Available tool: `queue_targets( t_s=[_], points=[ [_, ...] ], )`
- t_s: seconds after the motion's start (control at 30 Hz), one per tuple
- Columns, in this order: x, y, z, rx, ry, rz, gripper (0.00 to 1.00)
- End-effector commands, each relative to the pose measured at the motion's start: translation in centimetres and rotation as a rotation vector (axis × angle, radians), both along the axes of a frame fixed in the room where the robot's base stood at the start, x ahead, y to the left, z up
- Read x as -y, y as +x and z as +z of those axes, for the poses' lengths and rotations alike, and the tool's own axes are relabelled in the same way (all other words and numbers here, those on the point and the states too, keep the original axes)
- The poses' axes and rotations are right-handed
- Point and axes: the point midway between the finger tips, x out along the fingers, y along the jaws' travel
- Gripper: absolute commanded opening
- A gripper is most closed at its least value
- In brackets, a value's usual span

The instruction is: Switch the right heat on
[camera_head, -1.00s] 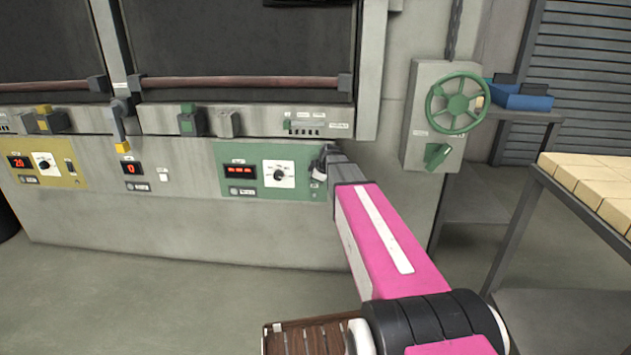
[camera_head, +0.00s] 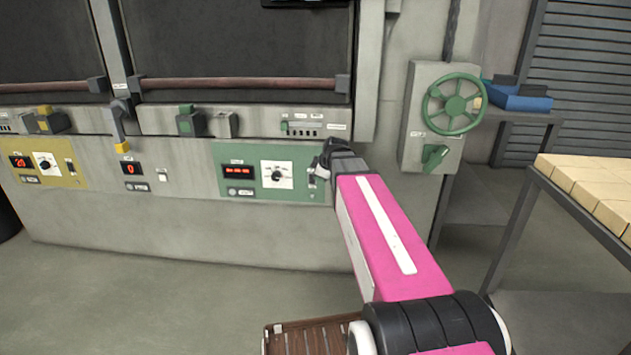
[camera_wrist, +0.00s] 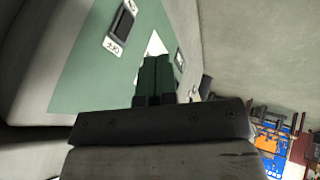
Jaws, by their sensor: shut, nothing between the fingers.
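The green control panel (camera_head: 228,183) is on the right part of the furnace front. It has a red-lit display (camera_head: 238,171), a dial on a white plate (camera_head: 278,175) and a small switch (camera_head: 312,180) at its right edge. The switch's position is too small to tell. My gripper (camera_head: 322,165) is at the panel's right edge, just above and beside the switch; contact cannot be told. In the wrist view my gripper (camera_wrist: 158,75) is shut and empty, in front of the panel (camera_wrist: 85,75).
A yellow panel (camera_head: 70,178) is at the far left, with a middle display (camera_head: 132,169) between. A ledge with a green knob block (camera_head: 191,123) juts out above. A green handwheel (camera_head: 455,104) is on the right. A brick-topped table (camera_head: 590,180) stands far right.

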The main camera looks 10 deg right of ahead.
Motion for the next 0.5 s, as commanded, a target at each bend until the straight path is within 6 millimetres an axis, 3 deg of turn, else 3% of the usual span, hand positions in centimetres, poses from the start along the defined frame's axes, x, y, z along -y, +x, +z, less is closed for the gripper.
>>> queue_targets(
  t_s=[0.2,0.5],
  points=[
    [0.35,-0.96,1.19,0.0,0.0,0.0,0.0],
    [0.36,-0.97,1.24,0.0,0.0,0.0,0.0]
  ],
)
